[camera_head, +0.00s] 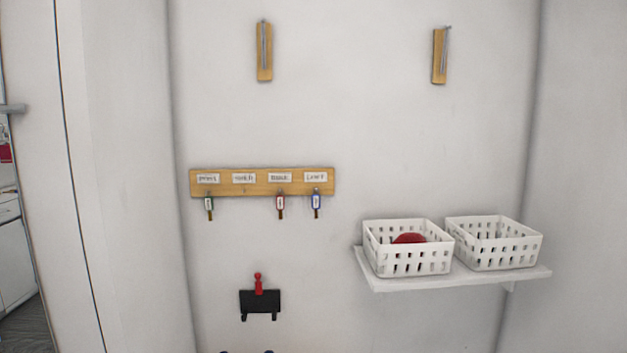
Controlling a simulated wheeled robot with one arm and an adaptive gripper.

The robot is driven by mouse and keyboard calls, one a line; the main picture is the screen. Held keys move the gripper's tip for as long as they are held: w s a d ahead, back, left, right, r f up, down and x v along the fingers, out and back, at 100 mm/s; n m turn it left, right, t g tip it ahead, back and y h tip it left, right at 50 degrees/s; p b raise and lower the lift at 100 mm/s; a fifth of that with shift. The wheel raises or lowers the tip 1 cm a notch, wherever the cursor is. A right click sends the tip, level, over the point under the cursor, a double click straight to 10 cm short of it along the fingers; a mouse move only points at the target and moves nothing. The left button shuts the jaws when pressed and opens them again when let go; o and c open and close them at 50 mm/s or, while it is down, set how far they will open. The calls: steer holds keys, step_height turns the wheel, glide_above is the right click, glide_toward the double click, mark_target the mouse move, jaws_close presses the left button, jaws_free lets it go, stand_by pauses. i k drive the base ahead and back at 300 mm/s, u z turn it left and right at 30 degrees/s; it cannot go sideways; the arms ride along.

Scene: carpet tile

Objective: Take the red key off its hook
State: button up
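A wooden key rack (262,188) is fixed to the white wall, with several white labels and hooks along it. The red key (280,204) hangs from the hook under the third label from the left. The hook under the second label holds no key. My gripper is not in view.
A white shelf (380,286) at the lower right bears two white baskets; the left basket (378,262) holds something red, the right basket (510,257) looks empty. A black wall piece (260,306) with a red object (258,284) sits below the rack.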

mark_target(280, 199)
steer(key=u, duration=0.5)
steer(key=k, duration=0.6)
steer(key=u, duration=0.95)
steer(key=i, duration=1.25)
steer(key=z, duration=0.2)
